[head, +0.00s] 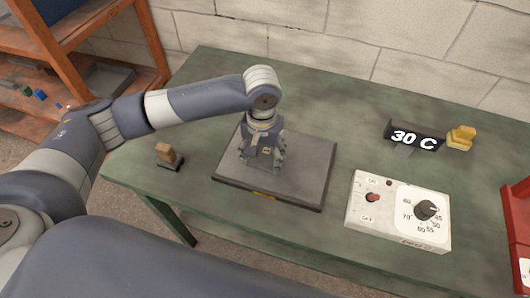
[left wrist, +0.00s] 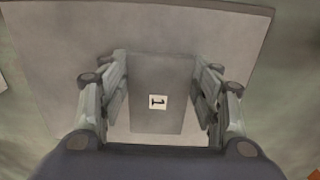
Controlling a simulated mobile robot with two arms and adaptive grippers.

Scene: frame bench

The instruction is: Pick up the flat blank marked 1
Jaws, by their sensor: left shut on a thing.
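The flat blank marked 1 (left wrist: 160,75) is a grey plate with a white label. In the left wrist view it lies between the two fingers of my left gripper (left wrist: 162,92), which is shut on it. In the head view my left gripper (head: 262,160) points down over the dark flat plate (head: 305,180) on the bench and hides most of the blank (head: 267,150). I cannot tell whether the blank touches the plate or is just above it. My right gripper is not in view.
On the green bench (head: 200,85) stand a control box (head: 360,220) with a dial, a "30 C" display (head: 413,138), a yellow object (head: 461,138) and a wooden-handled tool (head: 167,155). A red object (head: 519,225) is at the right edge. The bench behind the plate is clear.

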